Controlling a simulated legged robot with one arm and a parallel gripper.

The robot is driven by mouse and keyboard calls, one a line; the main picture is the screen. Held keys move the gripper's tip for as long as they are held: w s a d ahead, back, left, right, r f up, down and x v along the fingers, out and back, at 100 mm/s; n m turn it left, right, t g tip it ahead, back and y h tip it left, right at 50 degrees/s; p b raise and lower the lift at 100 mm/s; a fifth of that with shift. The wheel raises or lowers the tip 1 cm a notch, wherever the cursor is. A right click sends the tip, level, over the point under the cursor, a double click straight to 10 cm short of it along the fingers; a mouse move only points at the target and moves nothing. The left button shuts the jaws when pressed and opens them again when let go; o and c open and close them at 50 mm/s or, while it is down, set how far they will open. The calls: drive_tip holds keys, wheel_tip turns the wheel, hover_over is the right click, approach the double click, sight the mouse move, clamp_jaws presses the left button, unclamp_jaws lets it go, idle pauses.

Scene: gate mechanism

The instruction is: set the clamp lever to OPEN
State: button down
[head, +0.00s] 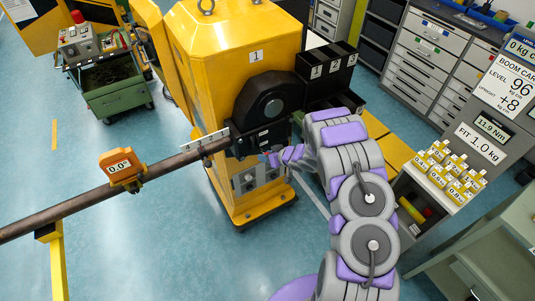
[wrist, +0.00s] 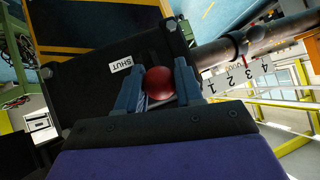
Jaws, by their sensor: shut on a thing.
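The clamp lever's red ball knob (wrist: 158,82) sits between my gripper's two blue-grey fingers (wrist: 157,72) in the wrist view. My gripper is shut on it. A white label reading SHUT (wrist: 120,65) is on the black clamp block (wrist: 90,98), just left of the knob. The lever's shaft is hidden behind the knob and fingers. In the head view my purple and grey gripper (head: 280,157) reaches from the right to the black clamp block (head: 262,139) on the yellow gate post. The OPEN marking is not readable in either view.
The boom pole (head: 75,207) runs left from the clamp and carries an orange 0.0° gauge (head: 121,168). A numbered scale (wrist: 240,78) lies along the pole. The yellow gate post (head: 225,50) stands behind the clamp. Yellow weights (head: 447,172) stand on a shelf at right.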

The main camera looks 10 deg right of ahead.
drive_tip(key=shift+w+a+r+p, duration=0.1)
drive_tip(key=shift+w+r+p, duration=0.15)
drive_tip(key=shift+r+p, duration=0.3)
drive_tip(key=shift+w+r+p, duration=0.2)
drive_tip(key=shift+r+p, duration=0.2)
drive_tip(key=shift+r, duration=0.35)
drive_tip(key=c, duration=0.8)
unclamp_jaws()
drive_tip(key=shift+w, duration=0.1)
drive_tip(key=v, duration=0.8)
drive_tip(key=b+v, duration=0.1)
drive_tip(key=v, duration=0.8)
drive_tip(key=shift+s+b, duration=0.25)
drive_tip(key=shift+b, duration=0.05)
